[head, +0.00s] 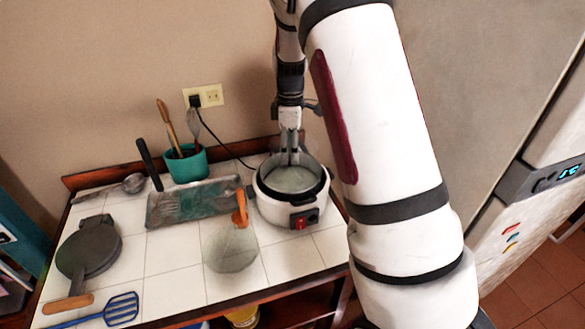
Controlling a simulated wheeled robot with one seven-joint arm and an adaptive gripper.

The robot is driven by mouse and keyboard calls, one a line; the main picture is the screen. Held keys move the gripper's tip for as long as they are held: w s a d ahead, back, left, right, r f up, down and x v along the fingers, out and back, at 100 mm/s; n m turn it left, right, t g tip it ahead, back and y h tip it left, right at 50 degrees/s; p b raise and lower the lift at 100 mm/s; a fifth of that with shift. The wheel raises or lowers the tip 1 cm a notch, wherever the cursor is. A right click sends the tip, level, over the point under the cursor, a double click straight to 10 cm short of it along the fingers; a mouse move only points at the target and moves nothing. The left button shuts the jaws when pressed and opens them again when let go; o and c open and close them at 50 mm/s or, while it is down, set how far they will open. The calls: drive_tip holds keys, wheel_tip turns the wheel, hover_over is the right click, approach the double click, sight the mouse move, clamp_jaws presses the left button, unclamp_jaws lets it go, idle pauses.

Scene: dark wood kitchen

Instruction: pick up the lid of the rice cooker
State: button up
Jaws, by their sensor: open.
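The rice cooker (279,211) is white with a dark rim and a red switch on its front. It stands at the right end of the tiled counter. A pale grey, rounded surface (293,181) shows inside the rim; I cannot tell whether it is a glass lid or the inside of the pot. My gripper (292,160) points down over the back part of the cooker's top. Its fingers are open, and I cannot tell whether they touch anything. No lid knob can be made out.
Further left are a metal tray (180,203), a teal utensil pot (185,163), a dark waffle-iron-like pan (90,245) and a blue spatula (120,309). A cord runs behind. The fridge is right.

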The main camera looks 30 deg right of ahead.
drive_tip(key=shift+f, duration=1.5)
clamp_jaws()
drive_tip(key=shift+r, duration=0.1)
